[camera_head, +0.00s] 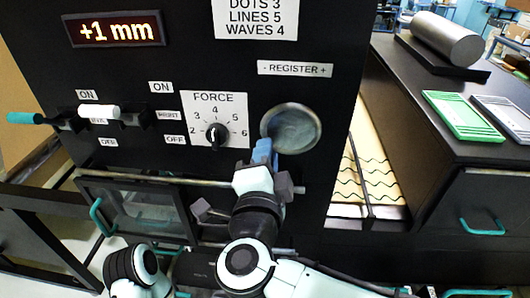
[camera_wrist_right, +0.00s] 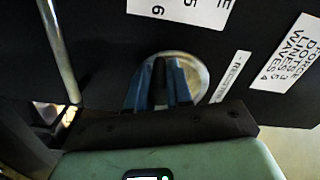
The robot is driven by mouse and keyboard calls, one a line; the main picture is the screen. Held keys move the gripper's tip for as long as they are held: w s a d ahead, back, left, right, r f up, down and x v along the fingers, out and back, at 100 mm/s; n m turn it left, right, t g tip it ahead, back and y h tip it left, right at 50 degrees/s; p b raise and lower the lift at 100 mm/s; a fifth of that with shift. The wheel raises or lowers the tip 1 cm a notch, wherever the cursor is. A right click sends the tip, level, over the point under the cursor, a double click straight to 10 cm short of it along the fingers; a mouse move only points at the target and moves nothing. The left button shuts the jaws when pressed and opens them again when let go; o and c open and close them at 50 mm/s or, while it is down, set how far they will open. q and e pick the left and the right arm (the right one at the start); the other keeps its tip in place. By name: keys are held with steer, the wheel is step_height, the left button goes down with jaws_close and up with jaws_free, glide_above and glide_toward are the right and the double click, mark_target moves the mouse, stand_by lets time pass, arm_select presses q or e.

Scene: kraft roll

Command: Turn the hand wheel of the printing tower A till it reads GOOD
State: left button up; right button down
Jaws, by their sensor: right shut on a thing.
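The black printing tower panel (camera_head: 170,55) carries a display (camera_head: 114,29) that reads "+1 mm" in orange digits. The round grey hand wheel (camera_head: 297,123) sits under the "- REGISTER +" label (camera_head: 295,69). My right gripper (camera_head: 263,150) reaches it from below, its blue fingers shut on the wheel at its lower left part. In the right wrist view the two fingers (camera_wrist_right: 160,75) lie against the wheel (camera_wrist_right: 201,76) and hide part of it. No letter naming the tower shows. My left gripper is not in view.
Left of the wheel are a FORCE dial (camera_head: 217,134), a white-handled lever (camera_head: 98,111) and a teal-handled one (camera_head: 25,118). A rail (camera_head: 150,180) runs below. To the right, a dark cabinet bears a grey roller (camera_head: 447,40) and a green slotted plate (camera_head: 463,116).

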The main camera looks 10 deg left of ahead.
steer(key=shift+w+d, duration=0.1)
steer(key=shift+d, duration=0.05)
steer(key=c, duration=1)
jaws_free()
steer(key=shift+c, duration=0.2)
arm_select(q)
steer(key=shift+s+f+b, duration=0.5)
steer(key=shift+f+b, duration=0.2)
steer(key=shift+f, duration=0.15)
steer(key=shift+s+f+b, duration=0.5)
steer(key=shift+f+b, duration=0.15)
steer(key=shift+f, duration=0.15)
arm_select(e)
steer(key=s, duration=1.3)
steer(key=shift+s, duration=0.2)
